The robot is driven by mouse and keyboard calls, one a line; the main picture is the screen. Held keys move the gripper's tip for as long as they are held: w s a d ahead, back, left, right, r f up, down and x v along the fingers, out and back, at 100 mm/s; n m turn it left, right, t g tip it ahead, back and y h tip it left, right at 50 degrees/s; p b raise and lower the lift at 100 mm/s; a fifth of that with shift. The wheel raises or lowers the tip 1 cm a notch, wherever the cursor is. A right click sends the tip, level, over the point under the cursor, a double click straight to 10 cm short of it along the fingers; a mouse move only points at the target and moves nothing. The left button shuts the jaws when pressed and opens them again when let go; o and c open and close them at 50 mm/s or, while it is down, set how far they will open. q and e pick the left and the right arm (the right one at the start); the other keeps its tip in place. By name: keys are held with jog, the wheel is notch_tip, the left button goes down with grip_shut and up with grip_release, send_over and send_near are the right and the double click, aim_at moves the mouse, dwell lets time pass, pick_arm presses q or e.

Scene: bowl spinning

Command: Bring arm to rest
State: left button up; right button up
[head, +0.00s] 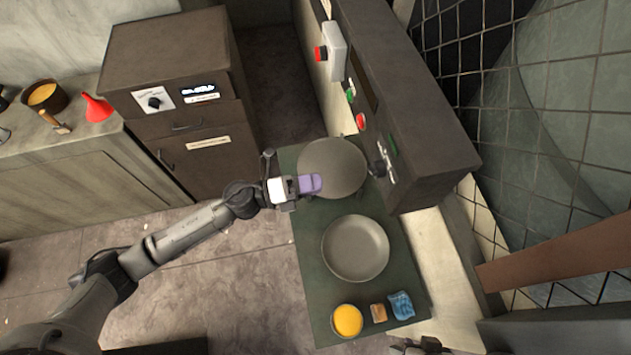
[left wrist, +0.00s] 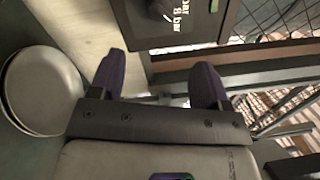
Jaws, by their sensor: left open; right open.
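My left arm reaches in from the left in the head view. Its gripper (head: 312,184) hangs over the near left edge of a round grey dish (head: 338,160). In the left wrist view the two purple fingers (left wrist: 161,80) stand wide apart with nothing between them. A second grey dish (head: 355,248) sits closer on the dark green worktop (head: 313,290). A round grey dish (left wrist: 45,90) also shows at the left of the wrist view, clear of the fingers. My right gripper (head: 425,345) only partly shows at the bottom edge of the head view, and its fingertips are hard to make out.
A yellow-filled cup (head: 347,320), a small brown block (head: 378,312) and a blue item (head: 401,305) stand at the worktop's front. A control panel (head: 410,120) with buttons rises along the right side. A brown cabinet (head: 175,95) stands at the back left. Open floor lies beneath my left arm.

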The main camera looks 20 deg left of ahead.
dwell(0.4)
pick_arm(q)
jog(key=w+a+r+n+t+y, duration=0.1)
jog(key=w+a+n+t+y, duration=0.2)
jog(key=a+n+y, duration=0.55)
jog(key=w+a+r+n+t+y, duration=0.25)
jog(key=a+n+y, duration=0.25)
jog(key=n+y, duration=0.7)
jog(key=s+d+f+n+g+h, duration=0.15)
jog(key=s+f+n+g, duration=0.3)
jog(key=s, duration=0.55)
jog(key=s+d+f+n+g+h, duration=0.1)
jog(key=s+f+n+g+h, duration=0.3)
jog(key=s, duration=0.7)
jog(key=s+d+f+n+g+y, duration=0.1)
jog(key=s+f+n+g, duration=0.15)
jog(key=s+f, duration=0.55)
notch_tip(320, 180, up, 21)
jog(key=s+p, duration=0.1)
jog(key=p, duration=1.8)
jog(key=shift+s, duration=0.3)
jog(key=shift+g, duration=0.25)
